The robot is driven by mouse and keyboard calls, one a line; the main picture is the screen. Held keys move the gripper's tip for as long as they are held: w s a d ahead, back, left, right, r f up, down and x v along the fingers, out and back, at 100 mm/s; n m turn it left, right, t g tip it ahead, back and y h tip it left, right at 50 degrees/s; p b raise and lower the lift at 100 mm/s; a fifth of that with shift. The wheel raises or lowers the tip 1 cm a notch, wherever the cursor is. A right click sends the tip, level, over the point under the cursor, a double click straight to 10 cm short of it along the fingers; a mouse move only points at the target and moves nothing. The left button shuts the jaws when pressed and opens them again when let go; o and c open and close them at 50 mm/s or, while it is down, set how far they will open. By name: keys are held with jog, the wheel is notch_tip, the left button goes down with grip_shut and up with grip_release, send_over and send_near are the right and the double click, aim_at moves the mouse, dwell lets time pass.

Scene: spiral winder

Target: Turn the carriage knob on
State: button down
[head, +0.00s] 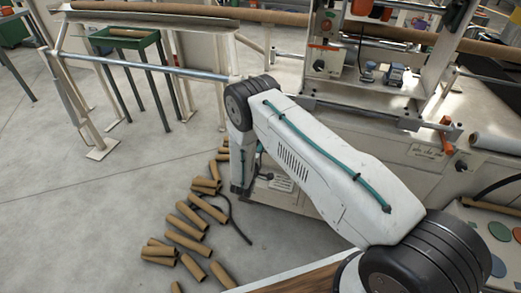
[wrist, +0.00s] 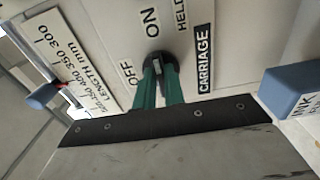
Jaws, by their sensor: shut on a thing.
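The carriage knob (wrist: 156,60) is a round black knob with a pale pointer bar, in the wrist view on a cream panel. The words OFF, ON and HELD are printed around it, and a black CARRIAGE label stands to its right. The pale bar lies roughly toward the ON mark. My gripper (wrist: 158,75) has two green fingers, shut on the knob from below in the picture. In the head view my arm reaches to the front of the machine (head: 410,150); the knob and the fingertips are hidden there.
In the wrist view a blue lever or slider handle (wrist: 42,96) sits left by a length scale. A blue block (wrist: 292,92) marked INK sticks out at the right. In the head view several cardboard tubes (head: 187,241) lie on the floor. Open floor (head: 80,210) lies left.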

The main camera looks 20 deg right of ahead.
jog(key=c, duration=1.5)
grip_release()
jog(key=shift+s, duration=0.1)
jog(key=v, duration=0.7)
jog(key=shift+s+a, duration=0.15)
jog(key=shift+s, duration=0.1)
